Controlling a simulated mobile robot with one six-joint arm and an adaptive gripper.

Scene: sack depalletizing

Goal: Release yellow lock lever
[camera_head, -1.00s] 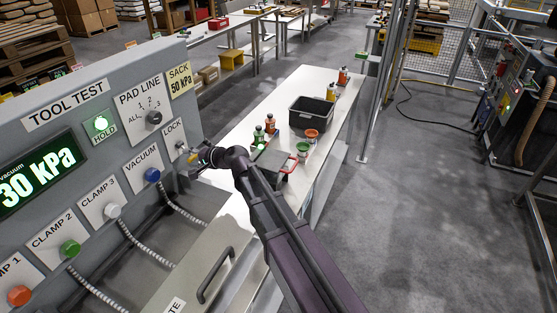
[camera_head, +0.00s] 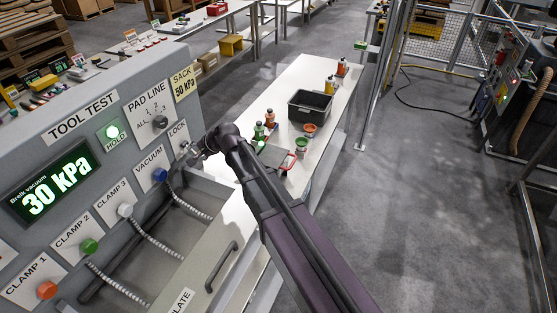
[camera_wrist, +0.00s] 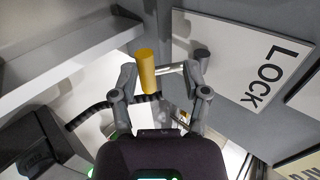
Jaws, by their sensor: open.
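The yellow lock lever (camera_wrist: 147,71) shows in the wrist view as a yellow cylinder on a pale metal arm. It is beside the white LOCK label (camera_wrist: 262,70). My gripper (camera_wrist: 162,76) is open, its two fingers spread around the lever's zone. The yellow cylinder is close to the left finger; I cannot tell whether they touch. In the head view my gripper (camera_head: 196,151) is at the LOCK position at the right end of the grey TOOL TEST panel (camera_head: 105,82). There the lever is largely hidden by my gripper.
The panel has clamp knobs, a blue vacuum knob (camera_head: 159,174), grey hoses and a display (camera_head: 52,186) reading 30 kPa. A green HOLD light (camera_head: 112,132) is lit. Right of it, a white table (camera_head: 330,115) bears a black bin (camera_head: 310,106) and bottles. Open floor lies further right.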

